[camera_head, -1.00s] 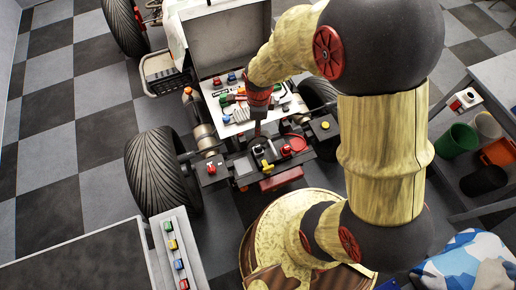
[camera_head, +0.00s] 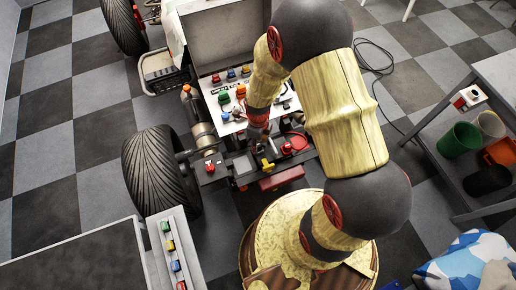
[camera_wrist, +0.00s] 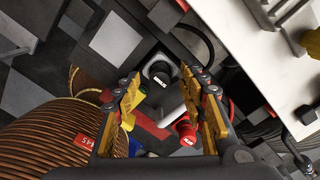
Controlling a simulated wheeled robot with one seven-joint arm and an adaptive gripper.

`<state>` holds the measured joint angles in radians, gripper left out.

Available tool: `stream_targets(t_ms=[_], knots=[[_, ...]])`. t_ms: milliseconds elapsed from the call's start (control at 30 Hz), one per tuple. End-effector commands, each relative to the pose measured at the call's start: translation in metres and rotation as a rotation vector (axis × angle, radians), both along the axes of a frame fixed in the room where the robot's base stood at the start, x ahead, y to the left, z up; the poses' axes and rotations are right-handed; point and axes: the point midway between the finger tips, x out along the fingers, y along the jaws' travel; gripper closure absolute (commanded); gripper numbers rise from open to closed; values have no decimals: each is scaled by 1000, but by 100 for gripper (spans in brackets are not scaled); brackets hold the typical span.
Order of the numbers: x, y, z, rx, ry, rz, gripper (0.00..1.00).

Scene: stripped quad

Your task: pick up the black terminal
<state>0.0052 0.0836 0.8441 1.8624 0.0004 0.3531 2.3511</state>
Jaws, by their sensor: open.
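My gripper (camera_head: 258,136) points down over the front of the stripped quad, just in front of the white tray. In the wrist view my gripper (camera_wrist: 165,82) is open, with its yellow-padded fingers spread and nothing held. A black piece with a white label (camera_wrist: 160,70), apparently the black terminal, shows between and beyond the fingertips, apart from them. A red labelled terminal (camera_wrist: 187,133) is close to the right finger. A yellow piece (camera_wrist: 127,119) is partly hidden by the left finger. In the head view my gripper and wrist hide the black terminal.
The white tray (camera_head: 233,128) holds several coloured knobs and tools behind my gripper. In the head view, the yellow piece (camera_head: 267,164) and red terminal (camera_head: 287,148) sit on the quad's front. A large tyre (camera_head: 160,170) stands left. A grey bench (camera_head: 85,262) is at front left.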

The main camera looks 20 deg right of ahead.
Motion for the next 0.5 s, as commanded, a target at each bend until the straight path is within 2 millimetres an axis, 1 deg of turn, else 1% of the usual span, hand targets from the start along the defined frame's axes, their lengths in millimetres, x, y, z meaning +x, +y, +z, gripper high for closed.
stream_targets(t_ms=[33, 67, 267, 500], knots=[[0, 0, -7, 0, 0, 0, 58], [1, 0, -8, 0, -1, 0, 58], [1, 0, -7, 0, -3, 1, 58], [1, 0, -7, 1, -2, 1, 71]])
